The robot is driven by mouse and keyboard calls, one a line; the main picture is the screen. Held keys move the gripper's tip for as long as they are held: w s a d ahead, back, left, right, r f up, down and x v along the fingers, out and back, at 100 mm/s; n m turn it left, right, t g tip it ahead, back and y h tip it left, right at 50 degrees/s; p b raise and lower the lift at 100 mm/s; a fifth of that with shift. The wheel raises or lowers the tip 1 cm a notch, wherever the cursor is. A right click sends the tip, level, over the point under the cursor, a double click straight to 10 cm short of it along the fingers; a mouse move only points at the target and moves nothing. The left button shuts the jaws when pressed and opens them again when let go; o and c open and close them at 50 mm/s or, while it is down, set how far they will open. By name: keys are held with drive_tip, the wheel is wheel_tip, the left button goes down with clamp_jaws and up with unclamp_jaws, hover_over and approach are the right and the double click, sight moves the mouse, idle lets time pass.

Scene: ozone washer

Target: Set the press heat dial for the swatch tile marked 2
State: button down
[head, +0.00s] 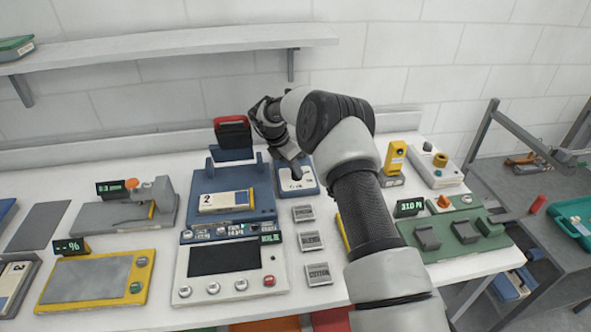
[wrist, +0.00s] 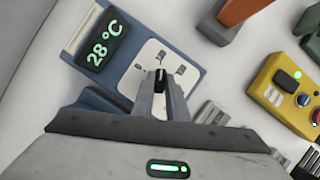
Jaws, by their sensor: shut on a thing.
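The heat dial unit is a blue box with a white marked panel (head: 308,182), right of the blue press (head: 262,180). In the wrist view its panel (wrist: 143,62) has small icons around the dial, and its display (wrist: 103,46) reads 28 °C. My gripper (head: 296,174) is over the panel; in the wrist view my gripper (wrist: 161,80) is shut on the dark dial (wrist: 160,74), mostly hidden between the fingertips. A swatch tile marked 2 (head: 226,202) lies on the press bed.
Three grey engraved plates, including a cotton plate (head: 318,274), lie below the dial unit. A white console (head: 185,273) with a dark screen stands in front of the press. A yellow device (wrist: 283,90) and a green station (head: 455,237) are to the right.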

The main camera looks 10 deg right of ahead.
drive_tip(key=m, duration=0.1)
drive_tip(key=m+g, duration=0.1)
drive_tip(key=m+b, duration=0.1)
drive_tip(key=m, duration=0.1)
drive_tip(key=shift+w+h, duration=0.25)
drive_tip(key=shift+h, duration=0.05)
drive_tip(key=shift+w+a+m+g, duration=0.2)
drive_tip(key=shift+m+g, duration=0.2)
drive_tip(key=shift+m, duration=0.2)
drive_tip(key=shift+r+b, duration=0.1)
drive_tip(key=shift+b, duration=0.2)
drive_tip(key=shift+s+d+m, duration=0.15)
drive_tip(key=shift+m, duration=0.35)
drive_tip(key=c, duration=1.7)
unclamp_jaws()
drive_tip(key=shift+g, duration=0.3)
drive_tip(key=shift+c, duration=0.2)
